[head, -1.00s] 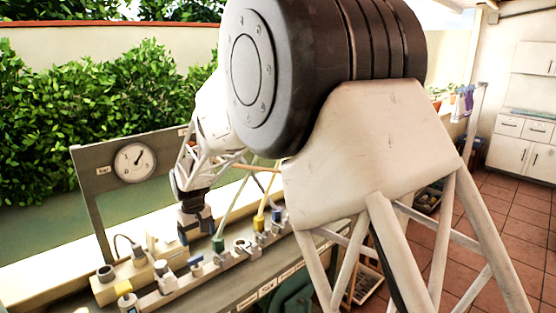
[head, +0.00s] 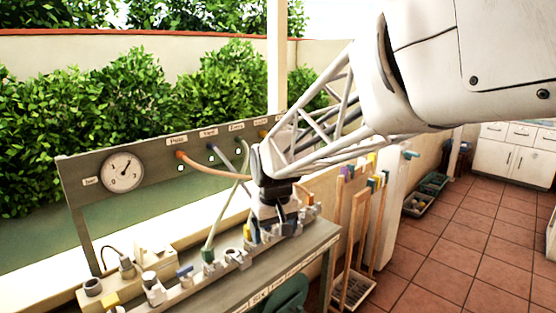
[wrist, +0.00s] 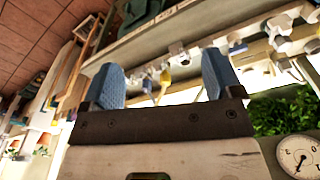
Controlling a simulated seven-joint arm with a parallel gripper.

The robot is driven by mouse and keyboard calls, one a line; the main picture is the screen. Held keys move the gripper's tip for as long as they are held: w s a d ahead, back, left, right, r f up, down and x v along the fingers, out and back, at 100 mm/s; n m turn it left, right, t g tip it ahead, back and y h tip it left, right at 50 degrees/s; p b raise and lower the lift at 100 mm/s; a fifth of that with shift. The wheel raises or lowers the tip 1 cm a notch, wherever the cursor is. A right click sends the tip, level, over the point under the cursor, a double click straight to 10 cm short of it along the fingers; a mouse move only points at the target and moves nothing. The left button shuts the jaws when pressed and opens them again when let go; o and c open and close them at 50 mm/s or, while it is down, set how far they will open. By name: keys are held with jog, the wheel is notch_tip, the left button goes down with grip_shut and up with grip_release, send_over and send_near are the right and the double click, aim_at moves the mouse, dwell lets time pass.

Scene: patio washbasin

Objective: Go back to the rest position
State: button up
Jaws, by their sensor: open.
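My gripper (head: 273,224) is above the right part of the bench, in front of the panel, pointing down in the head view. In the wrist view its two blue fingers (wrist: 162,80) stand wide apart with nothing held between them. The row of fittings on the bench (head: 238,258) lies below and to the left of it. In the head view the gripper overlaps the fittings at the right end, so I cannot tell the exact gap to them.
A grey panel (head: 75,178) with a round gauge (head: 122,172) and labelled ports stands behind the bench. An orange hose (head: 215,172) and a pale green hose (head: 222,215) hang there. Wooden-handled tools (head: 358,230) stand right of the bench. The tiled floor (head: 475,235) is open.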

jog(key=s+d+m, duration=0.2)
jog(key=s+d, duration=0.7)
jog(key=s, duration=0.4)
jog(key=s+d+m+t, duration=0.1)
jog(key=s+d+m, duration=0.2)
jog(key=s+d, duration=0.7)
jog(key=s, duration=0.4)
jog(key=shift+d+h, duration=0.25)
jog(key=shift+h, duration=0.05)
jog(key=shift+s+f, duration=0.1)
